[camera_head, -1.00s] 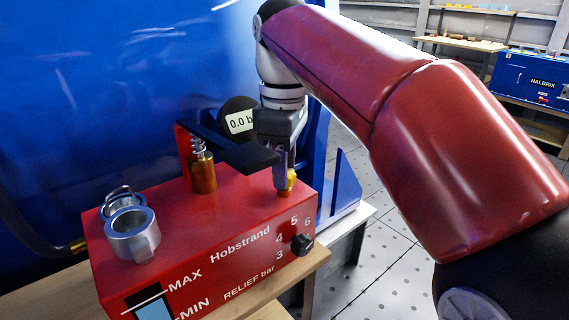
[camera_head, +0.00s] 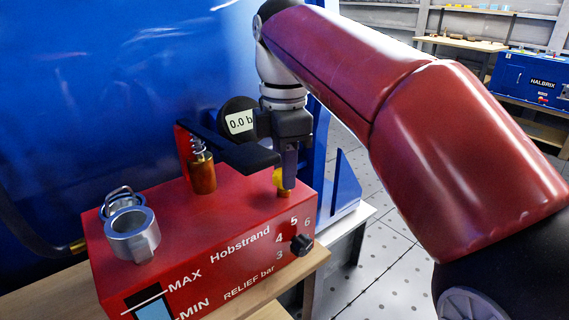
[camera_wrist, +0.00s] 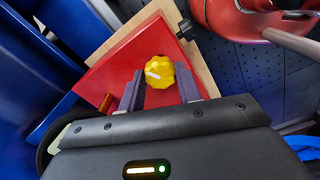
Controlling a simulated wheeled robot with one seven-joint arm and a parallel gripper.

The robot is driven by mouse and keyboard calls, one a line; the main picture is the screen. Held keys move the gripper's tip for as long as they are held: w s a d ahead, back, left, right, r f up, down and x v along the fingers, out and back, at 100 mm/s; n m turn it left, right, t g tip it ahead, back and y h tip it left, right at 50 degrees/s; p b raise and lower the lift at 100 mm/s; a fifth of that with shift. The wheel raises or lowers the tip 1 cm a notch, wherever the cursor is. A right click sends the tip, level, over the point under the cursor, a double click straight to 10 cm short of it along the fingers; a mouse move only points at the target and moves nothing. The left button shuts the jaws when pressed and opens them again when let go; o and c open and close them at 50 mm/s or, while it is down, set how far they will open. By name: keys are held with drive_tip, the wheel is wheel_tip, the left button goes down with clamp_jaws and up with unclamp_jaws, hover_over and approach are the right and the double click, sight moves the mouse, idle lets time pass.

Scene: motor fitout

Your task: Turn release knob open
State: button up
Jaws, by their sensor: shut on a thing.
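The yellow release knob (camera_head: 279,180) stands on the top right of the red pump box (camera_head: 237,201), on a brass-coloured stem. My gripper (camera_head: 286,176) points down from above and is shut on the knob. In the wrist view the scalloped yellow knob (camera_wrist: 159,72) has a white mark on its face. My gripper's two grey fingers (camera_wrist: 159,90) lie on either side of it. In the head view a finger hides part of the knob.
A black lever (camera_head: 238,150) with a brass plunger (camera_head: 202,175) stands close left of my gripper. A dial gauge reading 0.0 (camera_head: 240,122) is behind. A silver cup (camera_head: 133,238) is at the box's left. A black relief knob (camera_head: 301,245) is on the front.

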idle(0.3)
drive_tip(key=o, duration=1)
drive_tip(key=shift+c, duration=0.2)
drive_tip(key=shift+r, duration=3.95)
drive_tip(key=shift+f, duration=0.1)
